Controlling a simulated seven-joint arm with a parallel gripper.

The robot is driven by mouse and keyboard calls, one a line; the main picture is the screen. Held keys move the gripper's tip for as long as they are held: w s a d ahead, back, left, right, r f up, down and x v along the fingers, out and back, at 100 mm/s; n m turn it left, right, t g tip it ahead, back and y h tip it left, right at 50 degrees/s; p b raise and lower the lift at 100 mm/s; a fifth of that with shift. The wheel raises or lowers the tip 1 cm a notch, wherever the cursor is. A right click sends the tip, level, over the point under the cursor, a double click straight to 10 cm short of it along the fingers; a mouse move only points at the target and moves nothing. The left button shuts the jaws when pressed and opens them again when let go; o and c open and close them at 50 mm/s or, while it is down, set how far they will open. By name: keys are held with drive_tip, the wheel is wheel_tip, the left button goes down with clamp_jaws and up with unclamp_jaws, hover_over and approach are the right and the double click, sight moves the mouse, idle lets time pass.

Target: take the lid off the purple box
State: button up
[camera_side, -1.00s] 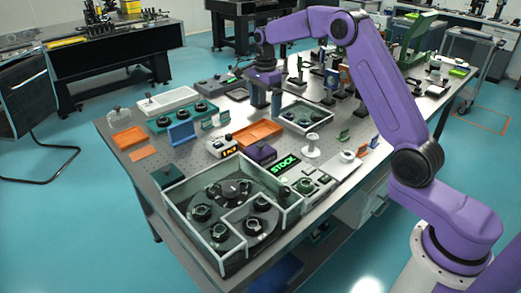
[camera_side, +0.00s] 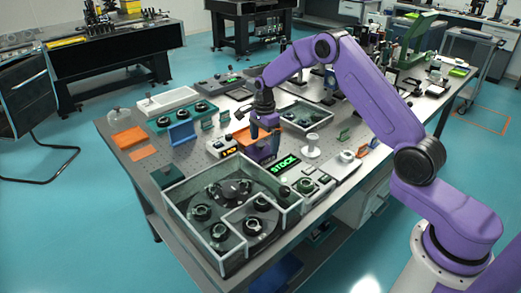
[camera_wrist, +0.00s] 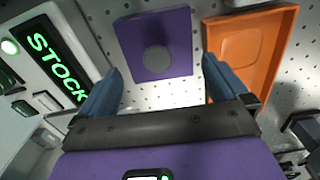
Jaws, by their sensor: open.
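The purple box (camera_wrist: 181,62) sits on the perforated table top, with a round grey knob (camera_wrist: 158,60) in the middle of its top. In the side view the purple box (camera_side: 259,154) is partly hidden behind my gripper. My gripper (camera_side: 264,136) is above the box, pointing down. In the wrist view my gripper (camera_wrist: 161,80) has its two blue fingers apart, with nothing between them. The box shows just past the fingertips, lined up with the gap. The seam between lid and box cannot be made out.
An orange tray (camera_wrist: 281,92) lies right beside the box in the wrist view. A device with a green STOCK display (camera_side: 284,166) is on the other side. A glass-walled enclosure (camera_side: 172,203) with round mounts stands at the table's near end.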

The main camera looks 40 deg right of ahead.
drive_tip(key=shift+f, duration=0.5)
drive_tip(key=c, duration=0.9)
drive_tip(key=shift+o, duration=0.2)
drive_tip(key=shift+r, duration=0.1)
